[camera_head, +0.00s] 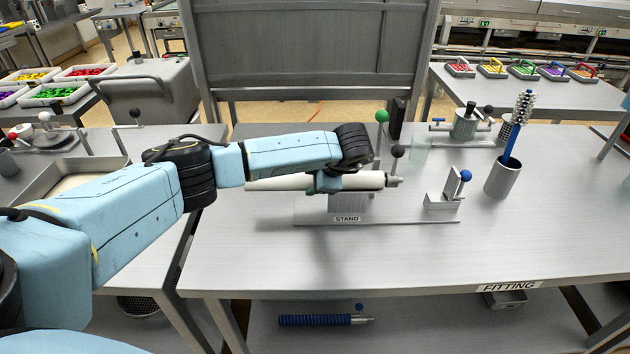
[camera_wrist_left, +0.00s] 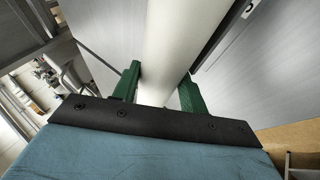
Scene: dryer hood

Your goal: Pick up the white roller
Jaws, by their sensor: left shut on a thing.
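The white roller (camera_head: 272,184) lies level at the stand on the fitting table, with a narrow shaft at its right end. My left gripper (camera_head: 328,184) is shut on the roller near its right half, coming down from above. In the left wrist view the roller (camera_wrist_left: 176,50) passes between the two green fingers of my left gripper (camera_wrist_left: 160,88). The stand (camera_head: 347,205) is a grey block on a labelled base plate below the roller. My arm hides part of the roller, and I cannot tell whether it touches the stand. My right gripper is not in view.
A grey bracket with a blue knob (camera_head: 443,193) stands to the right. A cup (camera_head: 503,180) holds a blue-handled brush (camera_head: 520,125). Green (camera_head: 382,116) and black (camera_head: 397,152) ball knobs rise by the stand. A blue roller (camera_head: 315,320) lies on the lower shelf. The table's front is clear.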

